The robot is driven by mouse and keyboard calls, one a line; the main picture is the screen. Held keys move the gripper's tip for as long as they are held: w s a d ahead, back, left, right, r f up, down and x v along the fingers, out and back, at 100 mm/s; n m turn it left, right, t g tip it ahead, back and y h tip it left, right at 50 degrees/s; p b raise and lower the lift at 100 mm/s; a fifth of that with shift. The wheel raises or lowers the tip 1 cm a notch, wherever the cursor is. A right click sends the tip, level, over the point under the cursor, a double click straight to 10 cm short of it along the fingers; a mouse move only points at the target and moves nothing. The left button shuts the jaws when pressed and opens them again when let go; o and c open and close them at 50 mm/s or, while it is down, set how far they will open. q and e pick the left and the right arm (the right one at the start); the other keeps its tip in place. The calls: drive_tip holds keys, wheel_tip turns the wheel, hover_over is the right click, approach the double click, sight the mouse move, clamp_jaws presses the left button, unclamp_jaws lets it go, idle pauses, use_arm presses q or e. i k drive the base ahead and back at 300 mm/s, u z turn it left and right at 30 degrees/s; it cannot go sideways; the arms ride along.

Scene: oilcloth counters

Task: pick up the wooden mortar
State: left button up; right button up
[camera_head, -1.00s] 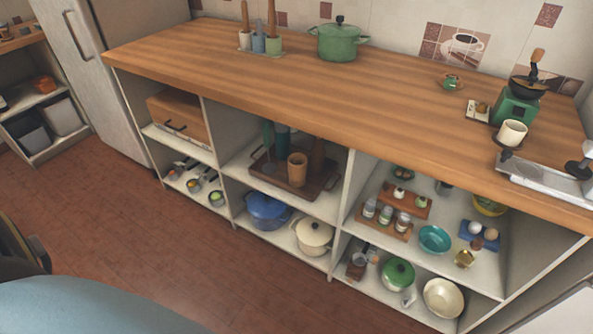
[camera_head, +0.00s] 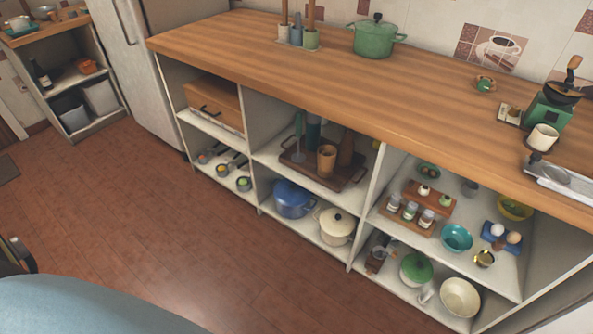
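The wooden mortar (camera_head: 327,160) looks like a small upright brown wooden cup. It stands on a dark wooden tray (camera_head: 300,168) on the upper middle shelf of the counter. A taller brown wooden piece (camera_head: 346,148) stands behind it to the right, and a dark bottle-like item (camera_head: 313,130) and a green-handled utensil (camera_head: 298,137) stand behind it to the left. Neither of my grippers shows in the view. A dark part at the left edge cannot be made out as a gripper.
The wooden countertop (camera_head: 330,70) overhangs the shelves. White dividers (camera_head: 371,185) bound the middle compartment. A blue pot (camera_head: 292,199) and a cream pot (camera_head: 335,226) stand on the shelf below. A fridge (camera_head: 150,80) stands left. The red-brown floor (camera_head: 150,220) in front is clear.

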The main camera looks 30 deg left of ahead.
sight(326, 153)
drive_tip(key=u, duration=0.05)
drive_tip(key=k, duration=0.3)
drive_tip(key=u, duration=1.9)
drive_tip(key=i, duration=1.5)
drive_tip(key=z, duration=0.7)
drive_tip(key=i, duration=1.1)
drive_tip(key=z, duration=1.1)
